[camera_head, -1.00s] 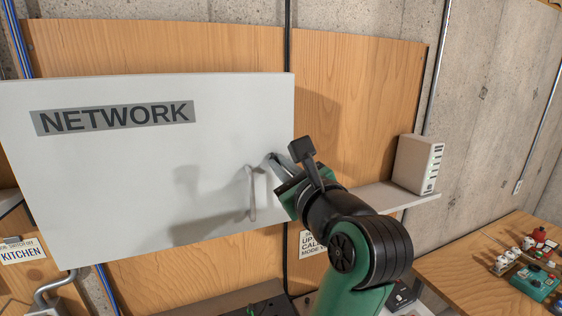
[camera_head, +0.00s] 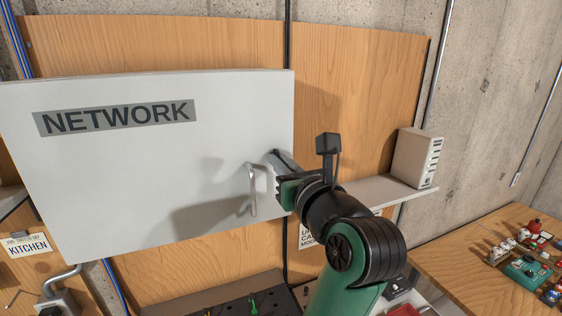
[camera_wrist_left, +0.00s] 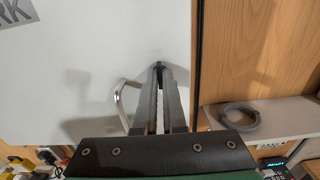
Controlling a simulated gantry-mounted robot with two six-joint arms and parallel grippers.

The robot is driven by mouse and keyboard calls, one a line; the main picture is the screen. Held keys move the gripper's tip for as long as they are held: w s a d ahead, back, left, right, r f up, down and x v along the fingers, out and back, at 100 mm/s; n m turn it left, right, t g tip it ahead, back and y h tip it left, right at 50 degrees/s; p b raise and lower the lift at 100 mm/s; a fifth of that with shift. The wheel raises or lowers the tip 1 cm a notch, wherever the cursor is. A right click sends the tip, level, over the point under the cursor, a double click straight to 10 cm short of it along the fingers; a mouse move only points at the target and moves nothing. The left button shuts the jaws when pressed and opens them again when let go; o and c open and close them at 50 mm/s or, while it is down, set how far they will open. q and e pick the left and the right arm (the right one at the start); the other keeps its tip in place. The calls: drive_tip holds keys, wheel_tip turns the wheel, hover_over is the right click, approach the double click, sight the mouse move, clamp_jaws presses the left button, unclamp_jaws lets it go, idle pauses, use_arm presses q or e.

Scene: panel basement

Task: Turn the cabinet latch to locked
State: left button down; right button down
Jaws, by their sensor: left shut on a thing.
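The white cabinet (camera_head: 110,185) has a flat door labelled NETWORK, and the door looks closed. A pale bar handle (camera_head: 253,190) stands on its right part; it also shows in the left wrist view (camera_wrist_left: 121,98). My left gripper (camera_head: 279,156) is at the door's right edge, just up and right of the handle. In the left wrist view its two fingers (camera_wrist_left: 160,72) come together on the small dark latch (camera_wrist_left: 158,65). The fingers hide most of the latch, so I cannot tell its angle. My right gripper is not in view.
A grey shelf (camera_head: 385,192) with a white box (camera_head: 414,158) is right of the cabinet. A coiled cable (camera_wrist_left: 240,116) lies on the shelf. A wooden table (camera_head: 450,265) with small parts is at the lower right. Plywood (camera_head: 355,75) backs the cabinet.

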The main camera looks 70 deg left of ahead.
use_arm(q)
drive_tip(key=c, duration=1)
unclamp_jaws()
drive_tip(key=d+b, duration=0.2)
drive_tip(key=d, duration=0.9)
drive_tip(key=shift+d+b, duration=0.35)
drive_tip(key=shift+b, duration=0.05)
drive_tip(key=shift+s, duration=0.1)
